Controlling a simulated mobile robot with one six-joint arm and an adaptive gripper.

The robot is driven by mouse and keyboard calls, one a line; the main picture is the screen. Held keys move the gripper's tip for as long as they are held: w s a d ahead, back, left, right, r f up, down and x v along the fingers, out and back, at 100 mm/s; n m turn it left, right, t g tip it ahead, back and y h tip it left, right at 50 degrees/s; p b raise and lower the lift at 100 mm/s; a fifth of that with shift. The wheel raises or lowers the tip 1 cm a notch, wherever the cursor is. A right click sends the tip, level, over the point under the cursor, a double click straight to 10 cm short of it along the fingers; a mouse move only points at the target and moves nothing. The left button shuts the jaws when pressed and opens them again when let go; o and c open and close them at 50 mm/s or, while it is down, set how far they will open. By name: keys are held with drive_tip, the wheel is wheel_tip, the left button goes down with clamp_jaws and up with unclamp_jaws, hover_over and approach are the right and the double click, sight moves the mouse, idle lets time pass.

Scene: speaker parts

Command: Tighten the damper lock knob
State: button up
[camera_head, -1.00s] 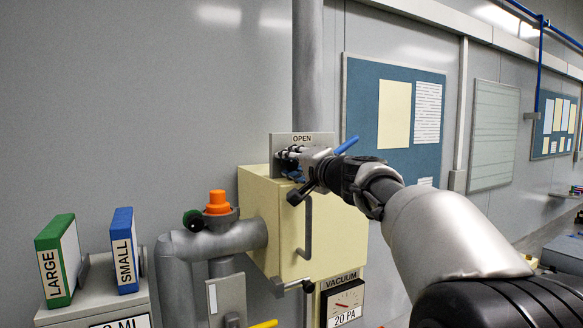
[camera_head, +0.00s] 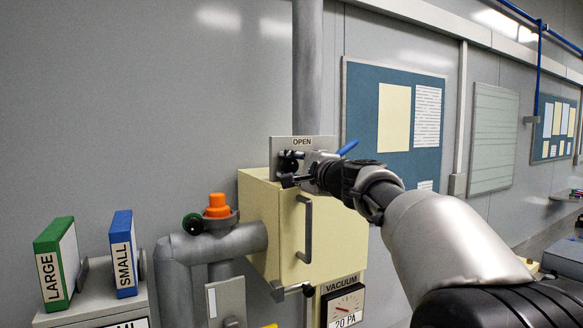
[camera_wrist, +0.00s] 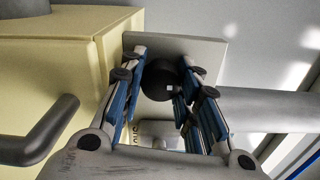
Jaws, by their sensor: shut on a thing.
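The damper lock knob (camera_head: 289,161) is a round black knob on the grey plate (camera_head: 327,143) marked OPEN, above the cream cabinet. In the wrist view the knob (camera_wrist: 160,79) sits between my two blue-padded fingers. My gripper (camera_head: 296,165) is shut on it, and it also shows in the wrist view (camera_wrist: 165,85). The fingers hide part of the knob's right side. A blue lever end (camera_head: 347,147) shows behind my gripper, to the right of the plate. My gripper and wrist cover much of the plate's lower part.
The cream cabinet (camera_head: 337,230) with a dark bar handle (camera_head: 305,229) lies just below my gripper. A vertical grey pipe (camera_head: 307,70) rises above the plate. An orange cap (camera_head: 217,205) on grey piping and a vacuum gauge (camera_head: 345,303) are lower. The wall left of the plate is clear.

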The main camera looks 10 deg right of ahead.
drive_tip(key=shift+f, duration=0.15)
drive_tip(key=o, duration=1)
drive_tip(key=shift+c, duration=0.2)
drive_tip(key=shift+o, duration=0.6)
drive_tip(key=shift+f, duration=0.1)
drive_tip(key=shift+s+d, duration=0.1)
drive_tip(key=shift+s, duration=0.05)
drive_tip(key=v, duration=0.8)
drive_tip(key=shift+r, duration=0.4)
